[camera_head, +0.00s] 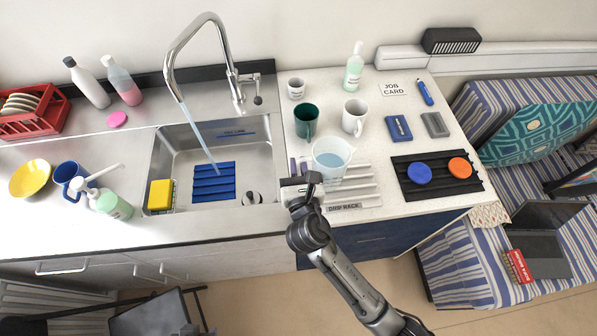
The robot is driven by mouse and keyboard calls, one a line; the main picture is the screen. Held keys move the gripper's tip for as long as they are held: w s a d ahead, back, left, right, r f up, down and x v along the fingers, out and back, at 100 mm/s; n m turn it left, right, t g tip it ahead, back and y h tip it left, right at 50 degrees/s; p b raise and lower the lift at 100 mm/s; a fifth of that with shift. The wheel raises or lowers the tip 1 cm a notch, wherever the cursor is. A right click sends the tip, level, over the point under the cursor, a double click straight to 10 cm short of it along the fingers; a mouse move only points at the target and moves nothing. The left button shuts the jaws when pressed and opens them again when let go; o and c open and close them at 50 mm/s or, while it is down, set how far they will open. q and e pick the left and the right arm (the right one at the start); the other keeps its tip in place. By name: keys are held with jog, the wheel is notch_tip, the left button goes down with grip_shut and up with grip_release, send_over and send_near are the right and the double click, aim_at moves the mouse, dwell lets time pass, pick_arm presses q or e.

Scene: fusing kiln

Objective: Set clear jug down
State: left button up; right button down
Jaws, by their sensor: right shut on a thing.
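The clear jug (331,152) is see-through, with bluish water in it, and looks upright. It is over the left part of the white drip rack (362,190), right of the sink. I cannot tell whether its base touches the rack. My right gripper (303,184) is at the jug's near left side, shut on it; the fingers and the gripped part are mostly hidden. My left gripper is not in view.
Water runs from the tap (172,75) into the sink (178,140). A green mug (306,121) and a white mug (354,117) stand just behind the jug. A black mat (437,190) with blue and orange discs lies to the right.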

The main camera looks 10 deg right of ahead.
aim_at(299, 173)
jog(key=shift+f+b, duration=0.4)
jog(key=shift+f, duration=1.05)
jog(key=shift+f, duration=0.1)
jog(key=c, duration=1.2)
grip_release()
jog(key=shift+s, duration=0.3)
jog(key=s, duration=0.7)
jog(key=s+a, duration=0.1)
jog(key=s, duration=0.3)
jog(key=shift+s+p, duration=0.25)
jog(key=shift+p, duration=0.1)
